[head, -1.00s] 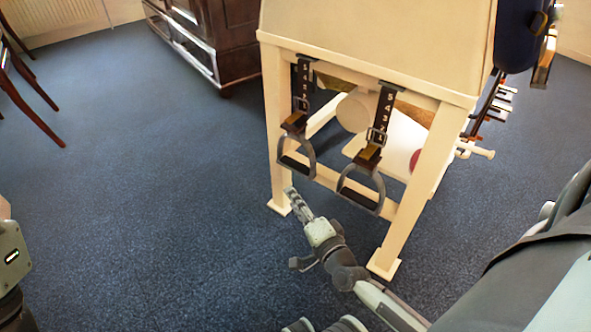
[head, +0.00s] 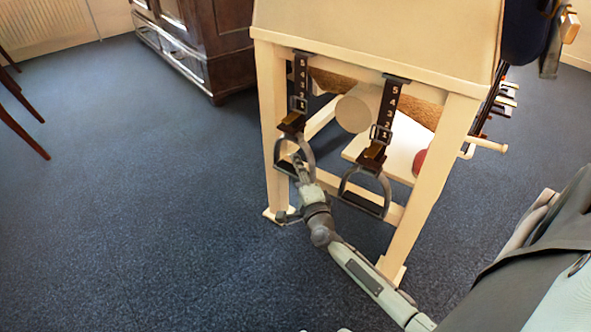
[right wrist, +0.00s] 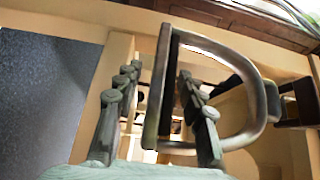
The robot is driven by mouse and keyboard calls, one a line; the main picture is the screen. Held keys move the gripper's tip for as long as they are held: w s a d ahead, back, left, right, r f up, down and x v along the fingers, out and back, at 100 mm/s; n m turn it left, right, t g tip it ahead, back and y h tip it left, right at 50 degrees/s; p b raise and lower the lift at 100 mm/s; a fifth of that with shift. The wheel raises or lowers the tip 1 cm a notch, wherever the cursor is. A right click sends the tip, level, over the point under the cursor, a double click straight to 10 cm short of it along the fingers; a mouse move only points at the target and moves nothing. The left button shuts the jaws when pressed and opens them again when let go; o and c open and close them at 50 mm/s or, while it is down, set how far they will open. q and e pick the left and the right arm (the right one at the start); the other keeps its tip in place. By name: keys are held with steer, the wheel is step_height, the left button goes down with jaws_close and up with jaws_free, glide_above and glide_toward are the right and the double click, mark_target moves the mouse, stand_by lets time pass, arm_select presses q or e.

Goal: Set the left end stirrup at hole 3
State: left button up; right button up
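The left end stirrup (head: 309,149) is a grey metal arch with a dark tread, hanging from a black strap (head: 301,76) numbered in white. A brown piece hangs under the buckle. My right gripper (head: 299,163) is at the lower part of this stirrup. In the right wrist view, my right gripper (right wrist: 158,75) is open, with the stirrup's straight bar (right wrist: 158,100) between its fingers; contact is unclear. My left gripper is out of view.
A second stirrup (head: 384,184) hangs close on the right from its own numbered strap (head: 386,100). The cream wooden stand (head: 432,165) has legs on both sides. A dark cabinet (head: 190,45) stands behind left. Open blue carpet (head: 130,190) lies to the left.

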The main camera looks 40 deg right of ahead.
steer(key=shift+w+d, duration=0.1)
steer(key=shift+w, duration=0.25)
steer(key=shift+c, duration=0.5)
jaws_close()
